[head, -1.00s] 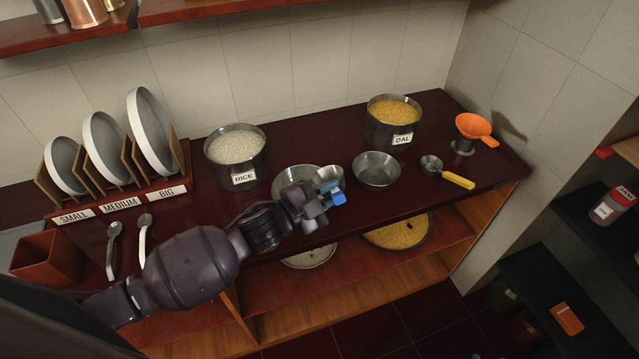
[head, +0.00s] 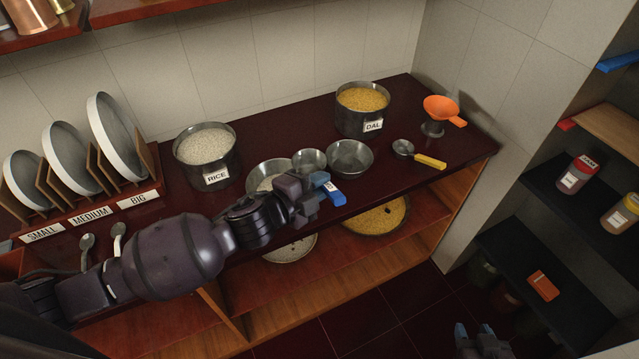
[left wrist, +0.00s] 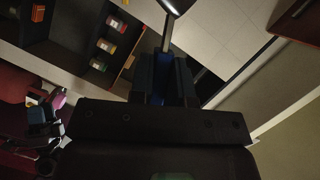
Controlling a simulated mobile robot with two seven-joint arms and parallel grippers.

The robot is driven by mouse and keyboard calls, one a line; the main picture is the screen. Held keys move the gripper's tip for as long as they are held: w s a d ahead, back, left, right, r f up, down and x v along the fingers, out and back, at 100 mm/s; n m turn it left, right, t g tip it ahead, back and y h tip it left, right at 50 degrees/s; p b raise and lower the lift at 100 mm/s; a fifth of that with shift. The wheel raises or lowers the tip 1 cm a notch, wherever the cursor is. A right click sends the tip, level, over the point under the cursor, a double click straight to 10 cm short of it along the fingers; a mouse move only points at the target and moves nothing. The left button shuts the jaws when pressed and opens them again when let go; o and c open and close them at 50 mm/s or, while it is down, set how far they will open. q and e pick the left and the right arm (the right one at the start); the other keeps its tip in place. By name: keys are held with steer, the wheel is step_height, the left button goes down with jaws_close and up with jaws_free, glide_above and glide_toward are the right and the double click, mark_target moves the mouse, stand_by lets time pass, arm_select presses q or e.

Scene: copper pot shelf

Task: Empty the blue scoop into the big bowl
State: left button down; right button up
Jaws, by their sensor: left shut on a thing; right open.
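My left gripper (head: 318,190) is shut on the blue handle (head: 333,194) of the scoop. The scoop's metal cup (head: 309,161) shows just beyond the gripper, between two steel bowls; its contents are not clear. The left wrist view shows the blue handle (left wrist: 165,62) between the fingers and part of the cup at the top edge. The left steel bowl (head: 256,170) looks larger, holds some white grains and is partly hidden by my left arm. The right steel bowl (head: 349,160) looks empty. My right gripper (head: 482,342) is open, low at the bottom edge, away from the counter.
Behind stand a RICE pot (head: 206,150) and a DAL pot (head: 362,108). A plate rack (head: 90,192) and two spoons are left. Trays sit on the shelf below.

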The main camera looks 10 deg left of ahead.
arm_select(q)
steer(key=shift+r, duration=2.9)
